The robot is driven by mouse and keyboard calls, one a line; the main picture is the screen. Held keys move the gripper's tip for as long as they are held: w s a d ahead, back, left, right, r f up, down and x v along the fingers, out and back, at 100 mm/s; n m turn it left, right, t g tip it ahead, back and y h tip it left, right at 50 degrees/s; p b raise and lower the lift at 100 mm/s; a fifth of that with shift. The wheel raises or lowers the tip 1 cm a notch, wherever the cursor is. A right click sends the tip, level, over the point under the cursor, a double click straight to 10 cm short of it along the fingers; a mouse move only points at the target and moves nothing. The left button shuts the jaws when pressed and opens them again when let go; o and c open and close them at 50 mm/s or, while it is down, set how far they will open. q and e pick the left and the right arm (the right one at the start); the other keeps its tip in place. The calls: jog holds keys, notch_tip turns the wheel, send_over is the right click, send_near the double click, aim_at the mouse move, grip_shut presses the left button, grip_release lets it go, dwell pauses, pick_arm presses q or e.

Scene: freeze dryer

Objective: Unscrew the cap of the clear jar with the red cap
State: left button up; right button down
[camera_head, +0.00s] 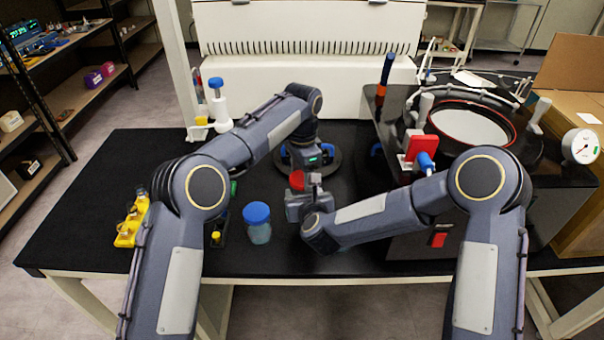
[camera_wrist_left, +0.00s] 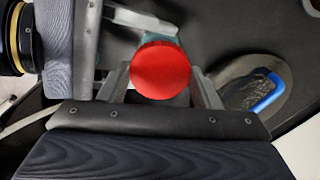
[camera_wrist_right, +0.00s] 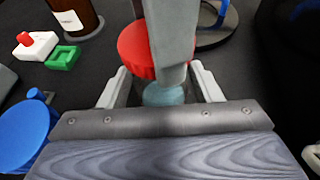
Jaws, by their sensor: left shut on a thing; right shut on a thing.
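The red cap (camera_head: 297,180) shows at the middle of the table, between my two grippers. In the left wrist view the red cap (camera_wrist_left: 160,70) is between the fingers of my left gripper (camera_wrist_left: 161,86), which is shut on it. My right gripper (camera_wrist_right: 162,90) is shut on the clear, bluish jar body (camera_wrist_right: 163,97) below the cap. A left finger crosses in front of the cap (camera_wrist_right: 140,48) in the right wrist view. It hides part of the seam, so I cannot tell whether cap and jar are apart. The head view mostly hides the jar body.
A blue-capped jar (camera_head: 257,222) stands left of my right gripper. A black machine (camera_head: 540,195) with a round opening fills the table's right side. A yellow rack (camera_head: 132,222) lies at the left edge. A brown bottle (camera_wrist_right: 75,15) and small blocks (camera_wrist_right: 62,57) stand nearby.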

pick_arm(q)
jog(key=shift+r, duration=2)
pick_arm(e)
jog(key=shift+c, duration=1.9)
grip_release()
